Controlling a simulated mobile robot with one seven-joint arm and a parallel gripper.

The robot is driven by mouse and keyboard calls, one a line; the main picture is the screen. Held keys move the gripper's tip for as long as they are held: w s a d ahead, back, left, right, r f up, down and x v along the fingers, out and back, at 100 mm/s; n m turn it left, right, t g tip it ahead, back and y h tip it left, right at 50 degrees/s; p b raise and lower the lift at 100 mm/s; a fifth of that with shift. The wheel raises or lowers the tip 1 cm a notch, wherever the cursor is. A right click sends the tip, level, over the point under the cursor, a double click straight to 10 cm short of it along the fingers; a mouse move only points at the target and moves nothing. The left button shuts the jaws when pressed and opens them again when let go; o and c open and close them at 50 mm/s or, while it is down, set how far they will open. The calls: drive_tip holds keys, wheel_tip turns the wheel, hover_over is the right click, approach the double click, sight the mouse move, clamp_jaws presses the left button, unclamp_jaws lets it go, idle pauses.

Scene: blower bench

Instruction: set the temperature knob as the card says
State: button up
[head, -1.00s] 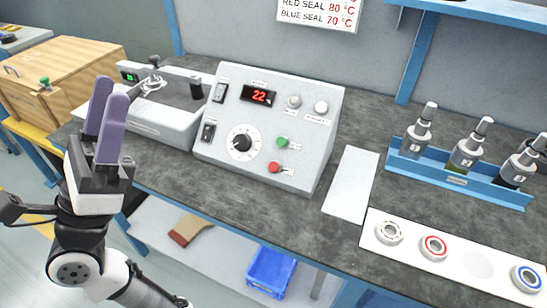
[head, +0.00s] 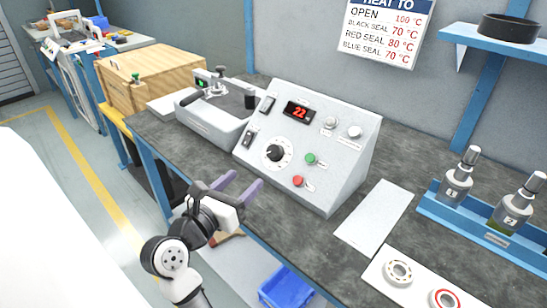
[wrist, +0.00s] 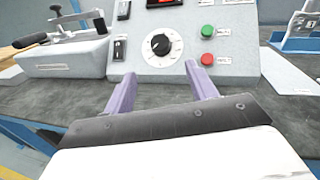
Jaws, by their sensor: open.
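The temperature knob (head: 275,153) is a black dial on a white round scale, low on the sloped front of the grey control box (head: 345,150). It also shows in the wrist view (wrist: 160,44), between and beyond my fingertips. The red display (head: 299,111) above it reads 22. The wall card (head: 388,32) lists OPEN 100 °C, BLACK SEAL 70 °C, RED SEAL 80 °C and BLUE SEAL 70 °C. My gripper (head: 239,187) has purple fingers, open and empty, in front of the box and apart from the knob. It shows in the wrist view too (wrist: 160,75).
Green (head: 310,159) and red (head: 298,181) buttons sit right of the knob; black switches (head: 248,137) sit left. A clamp device (head: 215,115) stands left of the box. A blue rack (head: 470,215) with bottles and bearings on a white strip (head: 425,285) lie right.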

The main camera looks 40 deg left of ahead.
sight(269, 155)
drive_tip(key=w, duration=0.3)
drive_tip(key=w+a, duration=0.1)
drive_tip(key=w, duration=0.3)
drive_tip(key=w+p, duration=0.1)
drive_tip(key=w, duration=0.3)
drive_tip(key=shift+w+a, duration=0.15)
drive_tip(key=shift+c, duration=0.5)
drive_tip(key=c, duration=0.9)
drive_tip(key=shift+m, duration=0.3)
drive_tip(key=m+h+b, duration=0.4)
drive_tip(key=m, duration=0.1)
drive_tip(key=shift+a+f+h, duration=0.2)
drive_tip(key=shift+a+h, duration=0.15)
drive_tip(key=shift+h, duration=0.05)
drive_tip(key=m+h+b, duration=0.1)
drive_tip(key=m, duration=0.1)
drive_tip(key=m+h+b, duration=0.1)
drive_tip(key=b, duration=0.1)
drive_tip(key=shift+a+r+m+g+h, duration=0.15)
drive_tip(key=shift+m+g+h, duration=0.15)
drive_tip(key=shift+m, duration=0.1)
